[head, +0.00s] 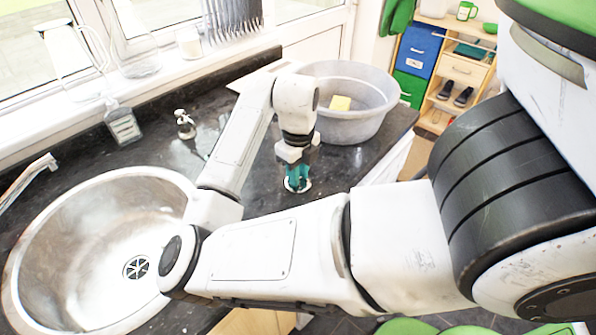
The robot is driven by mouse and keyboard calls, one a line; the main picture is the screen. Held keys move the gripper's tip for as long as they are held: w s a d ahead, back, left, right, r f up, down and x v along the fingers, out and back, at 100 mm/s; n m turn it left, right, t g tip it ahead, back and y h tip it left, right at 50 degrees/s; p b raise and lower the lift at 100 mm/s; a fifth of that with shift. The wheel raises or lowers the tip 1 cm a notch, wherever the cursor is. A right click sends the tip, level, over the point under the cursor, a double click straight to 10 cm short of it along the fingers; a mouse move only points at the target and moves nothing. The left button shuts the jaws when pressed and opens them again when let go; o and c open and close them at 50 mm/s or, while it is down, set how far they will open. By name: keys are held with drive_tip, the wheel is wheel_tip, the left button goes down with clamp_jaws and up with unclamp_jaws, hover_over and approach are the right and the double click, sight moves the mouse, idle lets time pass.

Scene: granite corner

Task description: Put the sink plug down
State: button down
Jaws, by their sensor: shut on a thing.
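My gripper (298,183), with teal fingers, points down at the dark granite counter (240,190) to the right of the sink. It is shut on the sink plug (307,187), whose pale rim shows around the fingertips. The fingers hide most of the plug. The plug is at or just above the counter; I cannot tell whether it touches. The round steel sink (70,225) is at the left, with its drain (137,267) uncovered.
A clear bottle (122,122) and a small dispenser (185,125) stand near the window. A tap (28,180) is at the far left. The counter's right edge is close by.

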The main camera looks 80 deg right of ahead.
drive_tip(key=shift+f, duration=0.15)
drive_tip(key=c, duration=1)
unclamp_jaws()
wheel_tip(320, 180, up, 12)
drive_tip(key=shift+r, duration=0.2)
